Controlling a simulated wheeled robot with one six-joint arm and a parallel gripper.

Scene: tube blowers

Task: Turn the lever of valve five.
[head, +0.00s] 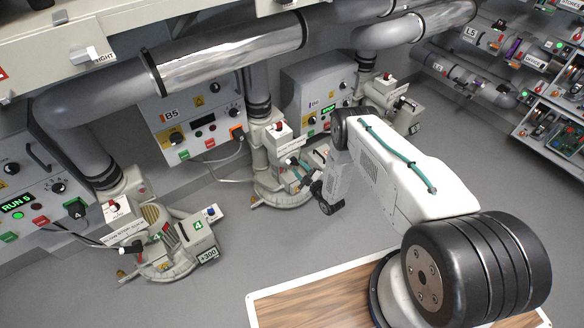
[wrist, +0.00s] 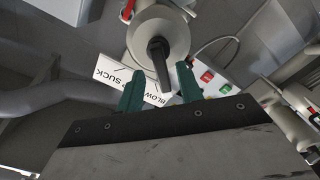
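The middle station has a grey control box marked B5 (head: 192,120), and a pale valve body stands beside it under a grey pipe. My gripper (head: 303,168) reaches this valve from the right, and its teal fingers partly cover it. In the wrist view, a black lever (wrist: 158,56) sticks out of a round pale hub (wrist: 150,25). A white plate reading BLOW and SUCK (wrist: 122,76) lies behind it. My gripper (wrist: 160,77) is open, with a finger on each side of the lever's end. I cannot tell whether either finger touches the lever.
A station with a green RUN 5 display (head: 18,204) and a valve marked 4 stands at the left. Box B6 (head: 318,95) stands behind my arm. Pipes run overhead. Shelves (head: 555,120) are at the right. The grey floor (head: 110,300) is partly clear.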

